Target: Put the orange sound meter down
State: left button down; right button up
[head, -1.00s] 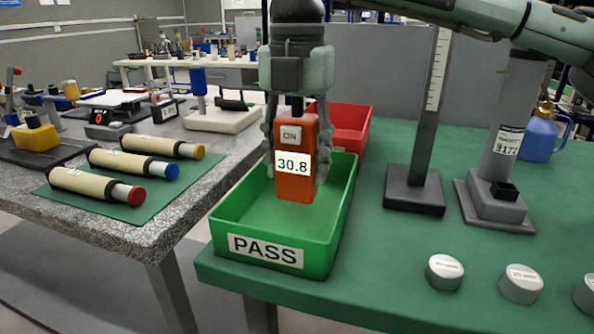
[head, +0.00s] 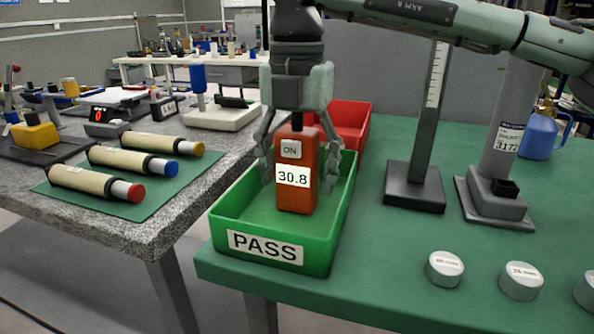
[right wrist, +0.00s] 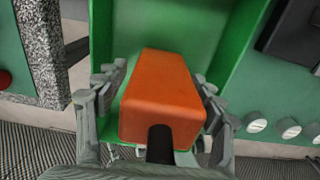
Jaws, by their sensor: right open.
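The orange sound meter (head: 296,196) stands upright in the green PASS bin (head: 318,258), its display reading 30.8 and a label reading ON above it. My right gripper (head: 302,178) points down over the meter, its fingers spread on both sides with gaps. In the right wrist view the meter (right wrist: 163,95) lies between the open fingers (right wrist: 160,105), with the bin's green wall (right wrist: 245,50) beyond. The meter's base appears to be on the bin floor. My left gripper is not in view.
A red bin (head: 350,125) stands behind the green one. A grey stand with a scale (head: 415,185), a grey column (head: 495,190), a blue jug (head: 540,136) and round weights (head: 444,268) are on the green table. A stone-topped table (head: 165,225) with several cylinders is at left.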

jog(key=shift+r, duration=0.25)
notch_tip(320, 180, up, 11)
jog(key=shift+f, duration=0.1)
jog(key=shift+r+p, duration=0.3)
jog(key=shift+r, duration=0.2)
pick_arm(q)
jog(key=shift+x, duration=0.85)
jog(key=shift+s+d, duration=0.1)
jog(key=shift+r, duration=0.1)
pick_arm(e)
jog(key=shift+s, duration=0.1)
